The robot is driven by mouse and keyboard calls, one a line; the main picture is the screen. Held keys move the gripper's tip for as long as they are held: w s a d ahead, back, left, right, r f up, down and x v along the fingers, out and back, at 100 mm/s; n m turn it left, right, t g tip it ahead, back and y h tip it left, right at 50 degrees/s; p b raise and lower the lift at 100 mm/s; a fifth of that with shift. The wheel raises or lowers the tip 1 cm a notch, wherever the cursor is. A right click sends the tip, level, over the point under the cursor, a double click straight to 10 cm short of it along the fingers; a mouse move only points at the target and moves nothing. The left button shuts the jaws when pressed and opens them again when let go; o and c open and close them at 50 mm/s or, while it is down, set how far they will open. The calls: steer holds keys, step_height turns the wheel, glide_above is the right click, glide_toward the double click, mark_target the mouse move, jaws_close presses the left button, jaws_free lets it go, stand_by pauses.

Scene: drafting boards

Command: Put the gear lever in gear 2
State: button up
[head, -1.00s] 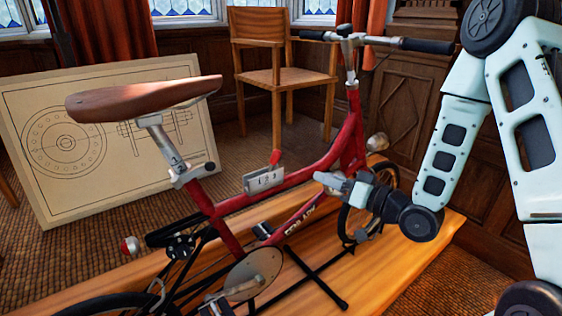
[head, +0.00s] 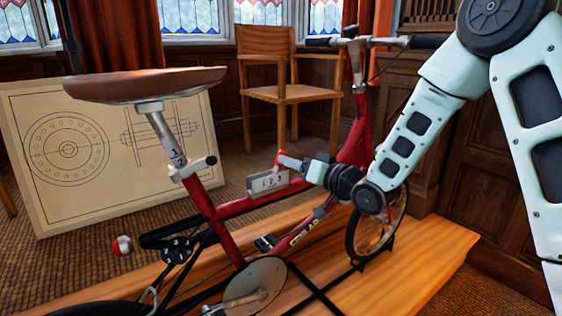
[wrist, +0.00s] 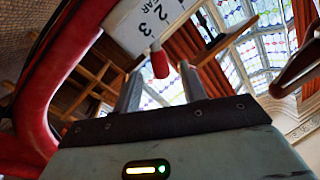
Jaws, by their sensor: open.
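The gear lever has a red knob (head: 280,157) and stands on a pale gear plate (head: 268,183) marked 1 2 3, fixed to the red bicycle's frame tube. The lever rises near the plate's right end; its exact slot is hidden. My gripper (head: 288,161) reaches in from the right with its tips at the knob. In the wrist view the red knob (wrist: 159,64) shows between the two open fingertips of my gripper (wrist: 161,80), with a gap on each side. The numbered plate (wrist: 146,22) is just beyond it.
The red bicycle (head: 225,238) stands on a wooden platform (head: 425,262). Its brown saddle (head: 145,84) is to the left and its handlebar (head: 375,42) behind. A drawing board (head: 50,190) and a wooden chair (head: 283,92) stand farther back.

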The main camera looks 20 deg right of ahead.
mark_target(272, 173)
steer(key=shift+x, duration=2.4)
jaws_close()
steer(key=n, duration=0.1)
steer(key=a+n+b, duration=0.1)
steer(key=s+a+n, duration=0.1)
steer(key=shift+a+r+g+h, duration=0.2)
steer(key=shift+r+g+h, duration=0.1)
steer(key=shift+s+a+r+n+b, duration=0.15)
steer(key=shift+a+n+b, duration=0.45)
steer(key=shift+n, duration=0.6)
jaws_free()
